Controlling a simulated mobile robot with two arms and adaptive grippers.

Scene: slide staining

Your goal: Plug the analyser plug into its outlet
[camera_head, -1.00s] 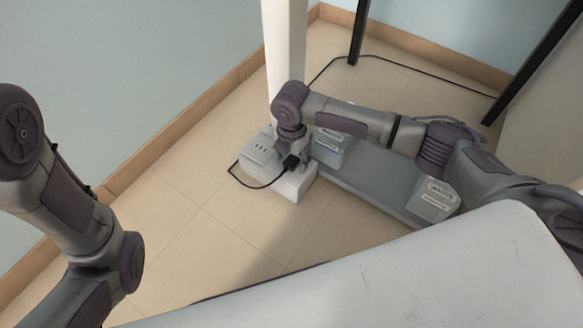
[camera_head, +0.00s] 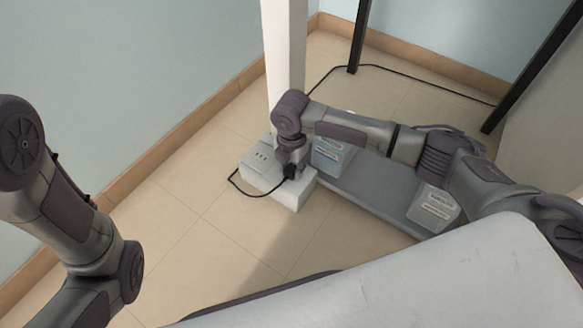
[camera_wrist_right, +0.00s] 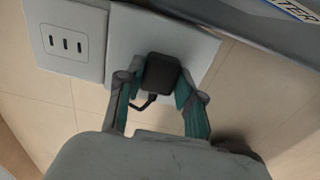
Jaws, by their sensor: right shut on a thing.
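The black analyser plug (camera_wrist_right: 160,73) is between the fingers of my right gripper (camera_wrist_right: 158,88), which is shut on it. In the right wrist view the plug is over a plain white face beside a three-slot outlet (camera_wrist_right: 66,44). I cannot tell whether it touches that face. In the head view the plug (camera_head: 290,171) is at the right part of the white outlet block (camera_head: 293,195), and the slotted outlet (camera_head: 262,158) is to its left. A black cord (camera_head: 236,184) loops from the plug to the left. My left gripper is out of view; only its arm shows.
A white post (camera_head: 284,60) stands behind the block. Labelled containers (camera_head: 330,155) (camera_head: 433,207) stand on a grey low shelf (camera_head: 375,190) to the right. A cable (camera_head: 400,72) runs along the floor at the back. The tiled floor (camera_head: 190,235) at left is clear.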

